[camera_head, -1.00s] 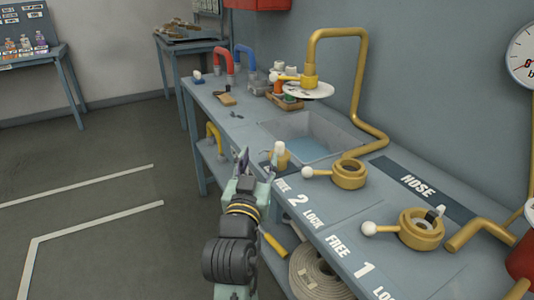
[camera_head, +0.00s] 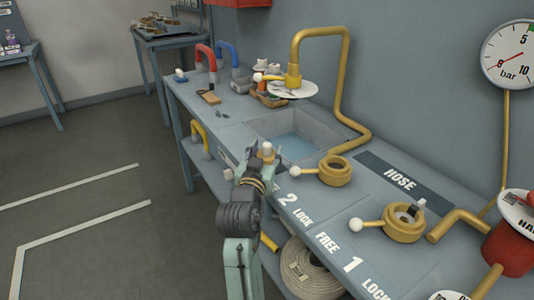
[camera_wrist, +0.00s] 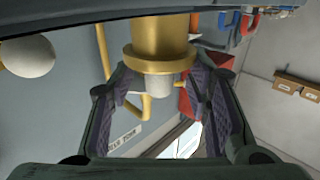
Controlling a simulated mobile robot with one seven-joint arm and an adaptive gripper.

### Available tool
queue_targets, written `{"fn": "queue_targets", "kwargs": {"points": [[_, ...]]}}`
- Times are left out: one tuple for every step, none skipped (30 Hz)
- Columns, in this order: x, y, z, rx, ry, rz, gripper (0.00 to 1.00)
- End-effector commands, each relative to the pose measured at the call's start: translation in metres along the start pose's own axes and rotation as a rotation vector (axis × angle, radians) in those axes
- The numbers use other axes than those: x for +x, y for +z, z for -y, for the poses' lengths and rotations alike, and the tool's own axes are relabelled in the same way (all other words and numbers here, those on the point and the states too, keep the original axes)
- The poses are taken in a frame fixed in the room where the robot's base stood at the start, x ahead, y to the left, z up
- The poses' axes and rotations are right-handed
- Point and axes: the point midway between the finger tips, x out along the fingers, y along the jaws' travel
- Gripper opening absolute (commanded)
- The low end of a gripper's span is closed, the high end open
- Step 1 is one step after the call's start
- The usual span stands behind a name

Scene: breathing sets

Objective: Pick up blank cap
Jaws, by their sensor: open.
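The blank cap is most likely the small brass piece with a white top (camera_head: 267,148) on the near edge of the bench, in front of the sink. In the head view my gripper (camera_head: 256,156) is right at it and hides its lower part. In the wrist view the brass body (camera_wrist: 160,38) with its flange and pale tip (camera_wrist: 158,83) sits between the two fingers of my gripper (camera_wrist: 162,82). The fingers are open, one on each side. I cannot tell whether either finger touches it.
The sink (camera_head: 297,133) lies just behind. A brass ring fitting with a white-knobbed lever (camera_head: 335,170) stands close on the right, with another (camera_head: 404,222) farther right. A bent brass pipe (camera_head: 345,80) rises behind the sink. The floor (camera_head: 80,160) at left is clear.

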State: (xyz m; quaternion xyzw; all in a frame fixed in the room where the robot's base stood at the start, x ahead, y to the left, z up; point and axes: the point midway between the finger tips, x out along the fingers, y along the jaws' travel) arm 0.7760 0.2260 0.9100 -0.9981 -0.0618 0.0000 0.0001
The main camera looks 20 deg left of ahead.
Motion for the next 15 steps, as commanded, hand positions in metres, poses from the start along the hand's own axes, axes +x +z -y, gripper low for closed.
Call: {"fn": "queue_targets", "kwargs": {"points": [[0.0062,-0.0017,-0.0004,0.0,0.001,0.001,0.44],[0.0088,-0.0011,-0.0005,0.0,0.001,0.001,0.44],[0.0114,-0.0004,-0.0004,-0.001,0.001,0.001,0.44],[0.0127,-0.0001,-0.0005,0.0,0.001,0.001,0.44],[0.0134,0.0002,-0.0006,0.0,0.001,0.0,0.44],[0.0137,0.0005,-0.0007,0.0,0.001,0.0,0.44],[0.0137,0.0007,-0.0007,0.0,0.001,0.0,0.44],[0.0136,0.0008,-0.0007,0.0,0.001,0.0,0.44],[0.0135,0.0008,-0.0007,0.0,0.001,0.0,0.44],[0.0135,0.0009,-0.0007,0.0,0.001,0.0,0.44],[0.0134,0.0008,-0.0006,0.0,0.001,0.0,0.44],[0.0134,0.0008,-0.0006,0.0,0.001,0.0,0.42],[0.0134,0.0008,-0.0006,0.0,0.001,0.0,0.4],[0.0133,0.0008,-0.0006,0.0,0.001,0.0,0.38],[0.0133,0.0008,-0.0006,0.0,0.001,0.0,0.35]]}}
